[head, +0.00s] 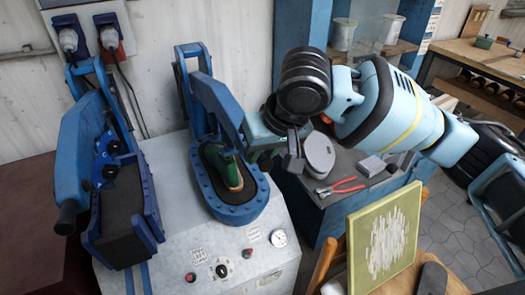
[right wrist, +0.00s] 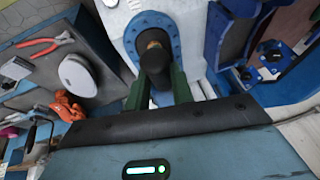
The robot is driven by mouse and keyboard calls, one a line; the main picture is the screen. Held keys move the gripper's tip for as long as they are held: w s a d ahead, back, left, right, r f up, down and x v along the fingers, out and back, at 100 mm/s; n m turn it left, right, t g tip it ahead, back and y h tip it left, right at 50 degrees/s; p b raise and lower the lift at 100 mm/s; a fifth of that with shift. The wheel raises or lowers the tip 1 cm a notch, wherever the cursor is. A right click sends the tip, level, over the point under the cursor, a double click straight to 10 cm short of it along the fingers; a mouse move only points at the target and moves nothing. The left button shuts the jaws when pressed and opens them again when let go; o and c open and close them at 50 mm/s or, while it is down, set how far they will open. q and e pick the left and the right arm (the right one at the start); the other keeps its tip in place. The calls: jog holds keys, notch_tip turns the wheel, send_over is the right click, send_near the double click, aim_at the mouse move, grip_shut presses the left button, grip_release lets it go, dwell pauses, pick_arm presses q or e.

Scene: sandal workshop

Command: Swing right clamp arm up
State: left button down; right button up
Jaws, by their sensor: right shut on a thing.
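The right clamp arm (head: 216,105) is a blue lever on the right press. It slopes down from the upright frame at the back toward the oval blue bed (head: 236,212), which is rimmed with bolts. My right gripper (head: 232,172) reaches in from the right, low over this bed. In the right wrist view its green fingers (right wrist: 157,90) are shut around the clamp arm's dark handle (right wrist: 155,60). The blue bed also shows behind the handle there (right wrist: 133,38). The gripper's body hides part of the lever's front end. My left gripper is not in view.
The left press has its own blue clamp arm (head: 85,135) with a black handle. The white console (head: 200,262) carries knobs and a gauge (head: 278,238). To the right are red pliers (head: 342,186), a grey oval object (head: 318,153) and a green screen (head: 384,240).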

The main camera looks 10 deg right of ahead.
jog(key=shift+r, duration=0.1)
grip_shut()
jog(key=w+a+r+g, duration=0.1)
jog(key=w+r+g, duration=0.1)
jog(key=r, duration=0.7)
jog(key=w+a+r+g+h, duration=0.1)
jog(key=w+r, duration=0.3)
jog(key=r, duration=0.6)
jog(key=shift+r+g, duration=0.25)
jog(key=shift+g, duration=0.25)
